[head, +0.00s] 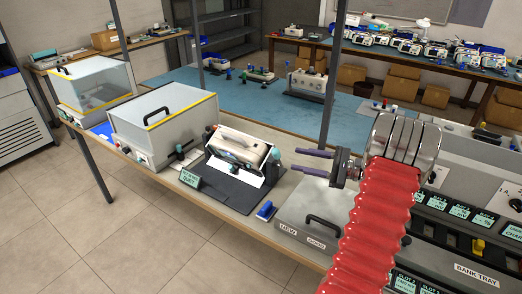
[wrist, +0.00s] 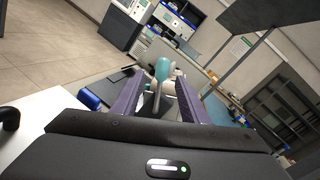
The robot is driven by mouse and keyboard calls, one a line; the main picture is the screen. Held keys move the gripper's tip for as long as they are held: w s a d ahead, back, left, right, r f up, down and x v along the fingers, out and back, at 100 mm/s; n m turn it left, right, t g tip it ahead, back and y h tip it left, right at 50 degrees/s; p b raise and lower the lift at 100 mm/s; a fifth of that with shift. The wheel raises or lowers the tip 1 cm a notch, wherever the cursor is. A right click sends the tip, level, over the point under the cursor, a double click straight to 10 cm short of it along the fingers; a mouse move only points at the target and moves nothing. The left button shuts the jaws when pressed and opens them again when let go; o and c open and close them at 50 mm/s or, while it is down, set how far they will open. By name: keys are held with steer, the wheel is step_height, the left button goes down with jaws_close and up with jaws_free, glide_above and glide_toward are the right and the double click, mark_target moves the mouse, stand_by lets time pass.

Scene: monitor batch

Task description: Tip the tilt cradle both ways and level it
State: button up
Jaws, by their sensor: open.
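The tilt cradle (head: 262,178) stands on a dark mat on the bench and holds a pale monitor unit (head: 238,146). The unit looks tilted. A dark teal knob (head: 275,157) shows at the cradle's right end. My gripper (head: 298,160) is open, with two purple fingers pointing left toward that end, a little short of the knob. In the wrist view, a teal rounded end (wrist: 162,68) shows between and beyond the open fingers (wrist: 158,82). Nothing is held. The cradle's far side is hidden.
A small green-lettered sign (head: 190,179) and a blue-handled item (head: 265,210) lie near the mat. A grey lidded box (head: 165,122) stands left. A grey tray lid with a black handle (head: 322,225) is below my gripper. Bank slots (head: 455,210) fill the right.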

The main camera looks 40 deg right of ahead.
steer(key=shift+s+d+f, duration=0.1)
steer(key=shift+d, duration=0.3)
steer(key=x, duration=1.4)
jaws_close()
stand_by(0.4)
